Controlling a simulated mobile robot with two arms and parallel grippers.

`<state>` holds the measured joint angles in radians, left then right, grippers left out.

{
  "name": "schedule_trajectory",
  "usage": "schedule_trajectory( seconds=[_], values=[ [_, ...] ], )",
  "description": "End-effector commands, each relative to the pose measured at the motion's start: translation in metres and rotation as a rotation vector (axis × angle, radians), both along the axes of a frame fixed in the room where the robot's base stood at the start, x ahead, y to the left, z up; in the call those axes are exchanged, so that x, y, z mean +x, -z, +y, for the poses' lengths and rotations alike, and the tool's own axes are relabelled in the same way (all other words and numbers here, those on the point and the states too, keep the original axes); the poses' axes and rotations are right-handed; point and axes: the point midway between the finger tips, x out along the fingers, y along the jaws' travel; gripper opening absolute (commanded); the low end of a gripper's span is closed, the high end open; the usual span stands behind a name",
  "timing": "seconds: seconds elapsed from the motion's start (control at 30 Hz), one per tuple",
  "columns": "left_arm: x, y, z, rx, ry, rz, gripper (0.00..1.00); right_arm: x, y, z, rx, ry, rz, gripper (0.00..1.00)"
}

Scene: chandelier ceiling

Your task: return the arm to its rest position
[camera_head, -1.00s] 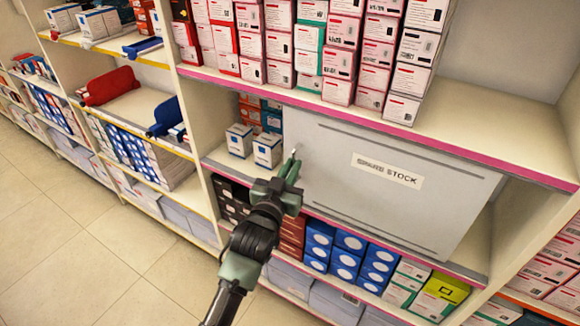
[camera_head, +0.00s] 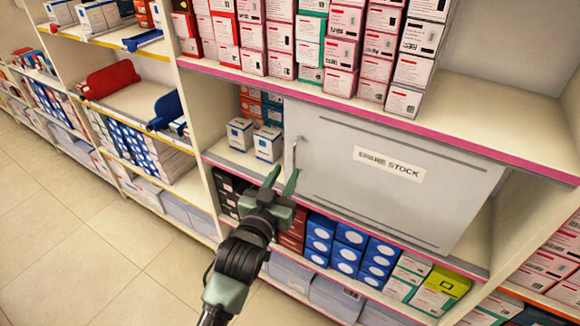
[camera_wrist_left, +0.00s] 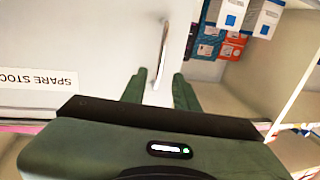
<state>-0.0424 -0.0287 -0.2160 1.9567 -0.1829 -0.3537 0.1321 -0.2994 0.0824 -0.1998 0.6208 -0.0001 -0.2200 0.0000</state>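My left gripper (camera_head: 281,181) is in front of the shelf, just below and left of the grey sliding panel's handle (camera_head: 295,152). Its two green fingers are apart with nothing visible between them in the head view. In the left wrist view the fingers (camera_wrist_left: 159,88) are also spread, with the handle (camera_wrist_left: 163,55) showing beyond them, apart from the fingertips as far as I can tell. The panel (camera_head: 330,205) is labelled "SPARE STOCK" and covers the middle and right of its compartment. My right gripper does not show.
White-and-blue boxes (camera_head: 268,144) stand in the uncovered left part of the compartment. A pink-edged shelf (camera_head: 480,100) with stacked boxes is above. Open tiled floor (camera_head: 90,240) lies to the left.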

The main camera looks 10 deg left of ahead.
Motion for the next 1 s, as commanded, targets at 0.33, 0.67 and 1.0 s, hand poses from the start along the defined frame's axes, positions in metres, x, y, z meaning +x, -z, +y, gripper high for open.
schedule_trajectory(
  seconds=[0.33,0.67,1.0],
  values=[
    [-0.021,0.000,0.003,0.000,0.000,0.000,0.30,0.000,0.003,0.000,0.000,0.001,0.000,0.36],
    [-0.020,0.000,0.003,0.000,0.001,0.001,0.30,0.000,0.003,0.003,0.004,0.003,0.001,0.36],
    [-0.029,0.150,0.001,0.059,0.021,0.263,0.30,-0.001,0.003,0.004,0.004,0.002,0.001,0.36]
  ],
)
